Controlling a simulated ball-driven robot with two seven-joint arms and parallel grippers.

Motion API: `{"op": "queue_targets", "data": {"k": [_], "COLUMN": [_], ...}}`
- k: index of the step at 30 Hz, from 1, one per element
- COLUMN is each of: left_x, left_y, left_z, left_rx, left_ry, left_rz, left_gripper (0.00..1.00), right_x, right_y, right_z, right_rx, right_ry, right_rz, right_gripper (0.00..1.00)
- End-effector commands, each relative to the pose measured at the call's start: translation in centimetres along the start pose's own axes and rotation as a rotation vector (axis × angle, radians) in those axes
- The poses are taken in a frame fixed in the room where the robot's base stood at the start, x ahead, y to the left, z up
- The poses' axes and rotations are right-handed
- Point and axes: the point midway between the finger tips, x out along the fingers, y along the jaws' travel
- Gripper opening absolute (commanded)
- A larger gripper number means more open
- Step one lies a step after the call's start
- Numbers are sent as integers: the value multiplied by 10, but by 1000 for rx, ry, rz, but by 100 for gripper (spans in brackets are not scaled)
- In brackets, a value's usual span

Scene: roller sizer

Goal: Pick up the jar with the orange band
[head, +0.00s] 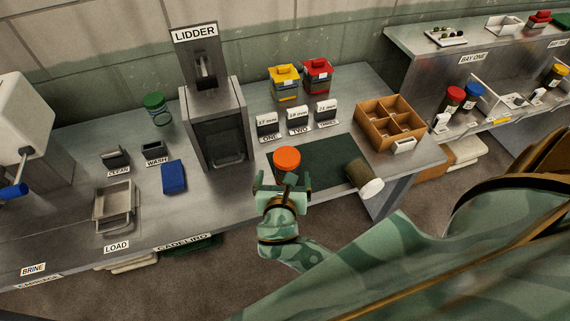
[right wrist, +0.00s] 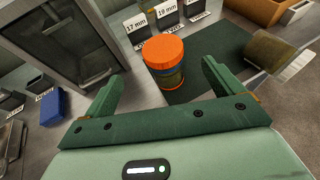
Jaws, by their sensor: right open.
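A jar with an orange lid (head: 287,160) stands upright at the left edge of the dark green mat (head: 325,163). In the right wrist view the jar (right wrist: 167,66) shows a dark body with an orange band near its base. My right gripper (head: 283,183) is open, on the near side of the jar. In the right wrist view its two fingers (right wrist: 162,85) are spread wide, with the jar beyond and between them, apart from both. My left gripper is in neither view.
An olive cylinder with a white end (head: 364,178) lies tilted at the mat's right side. The LIDDER machine (head: 215,125) stands left of the jar. Labelled holders (head: 298,119) stand behind; a wooden divided box (head: 391,124) is at right. A blue block (head: 174,177) lies left.

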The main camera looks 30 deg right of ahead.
Motion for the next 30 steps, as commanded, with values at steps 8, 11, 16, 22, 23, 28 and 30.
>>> {"op": "queue_targets", "data": {"k": [8, 11, 16, 22, 23, 28, 30], "left_x": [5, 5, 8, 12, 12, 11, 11], "left_y": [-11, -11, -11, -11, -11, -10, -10], "left_z": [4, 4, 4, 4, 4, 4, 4], "left_rx": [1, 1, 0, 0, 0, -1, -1], "left_ry": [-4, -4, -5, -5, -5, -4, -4], "left_rz": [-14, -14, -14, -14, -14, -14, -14], "left_gripper": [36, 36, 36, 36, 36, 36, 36], "right_x": [57, 64, 86, 113, 115, 116, 116], "right_y": [-1, 0, -2, -3, -3, -3, -3], "right_z": [-1, -1, -3, -6, -5, -5, -5], "right_rx": [1, 2, 1, 2, 3, 3, 3], "right_ry": [0, 1, 0, 2, 2, 3, 3], "right_rz": [-1, 0, -2, 0, 0, 0, 0], "right_gripper": [92, 92, 92, 92, 92, 92, 90]}}
